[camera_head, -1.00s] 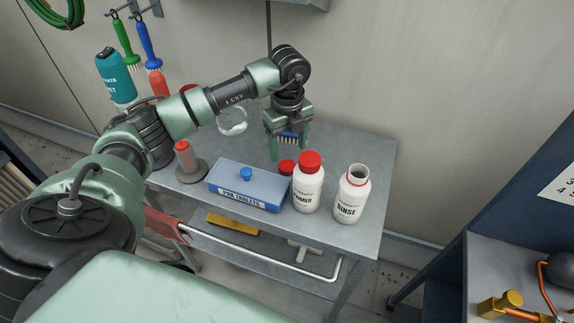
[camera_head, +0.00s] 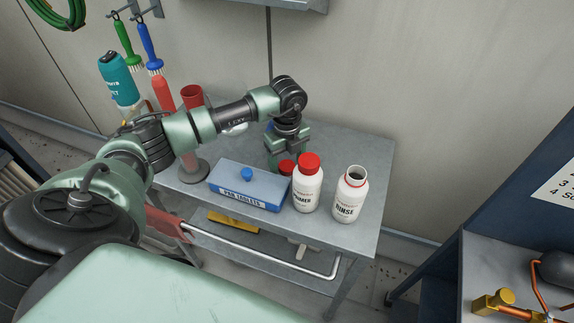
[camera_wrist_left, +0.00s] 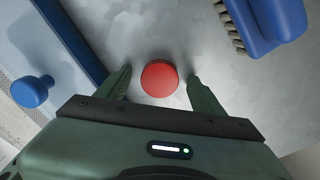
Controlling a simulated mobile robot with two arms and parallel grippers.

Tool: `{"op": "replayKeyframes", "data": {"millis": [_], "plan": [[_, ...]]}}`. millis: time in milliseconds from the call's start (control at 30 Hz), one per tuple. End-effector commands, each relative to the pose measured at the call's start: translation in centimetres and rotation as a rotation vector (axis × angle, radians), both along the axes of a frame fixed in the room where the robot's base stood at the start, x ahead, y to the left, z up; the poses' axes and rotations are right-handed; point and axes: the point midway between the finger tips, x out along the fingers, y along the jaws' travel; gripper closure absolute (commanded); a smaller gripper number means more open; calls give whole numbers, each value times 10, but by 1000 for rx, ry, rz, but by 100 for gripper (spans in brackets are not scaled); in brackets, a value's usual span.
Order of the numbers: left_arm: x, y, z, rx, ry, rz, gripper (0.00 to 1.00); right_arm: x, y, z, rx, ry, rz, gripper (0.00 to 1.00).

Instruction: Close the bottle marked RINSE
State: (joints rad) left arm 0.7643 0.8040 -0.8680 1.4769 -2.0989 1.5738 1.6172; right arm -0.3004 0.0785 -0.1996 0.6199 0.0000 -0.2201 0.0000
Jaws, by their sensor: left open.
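The white RINSE bottle (camera_head: 348,198) stands upright and open-mouthed near the cart's right end. A loose red cap (camera_head: 287,167) lies on the cart top behind the second white bottle, which partly hides it. In the left wrist view the cap (camera_wrist_left: 160,78) shows whole, between my spread fingers with a gap on each side. My left gripper (camera_head: 286,158) is open and low over the cap, pointing down. My right gripper is not in view.
A second white bottle (camera_head: 308,184) with its red cap on stands between the loose cap and RINSE. A blue tablet box (camera_head: 246,188) lies to the left. A blue brush (camera_wrist_left: 265,20) lies close by in the left wrist view. The cart top behind RINSE is clear.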

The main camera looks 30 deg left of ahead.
Motion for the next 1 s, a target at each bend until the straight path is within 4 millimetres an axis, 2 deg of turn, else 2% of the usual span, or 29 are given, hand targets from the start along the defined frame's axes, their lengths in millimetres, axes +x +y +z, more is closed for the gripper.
{"op": "replayKeyframes", "data": {"millis": [100, 133, 333, 667, 767, 1000], "plan": [[0, 0, 0, 0, 0, 0, 32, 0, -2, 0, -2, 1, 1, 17], [0, 0, 0, 0, 0, 0, 38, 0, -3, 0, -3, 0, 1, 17], [0, 0, 0, 0, 0, 0, 93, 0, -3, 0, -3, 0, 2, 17], [0, 0, 6, 0, -1, 0, 96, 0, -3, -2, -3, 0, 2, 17], [1, 1, 20, 0, -4, 0, 96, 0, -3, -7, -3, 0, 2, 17], [1, 1, 68, 0, -4, 0, 96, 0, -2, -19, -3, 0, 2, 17]]}}
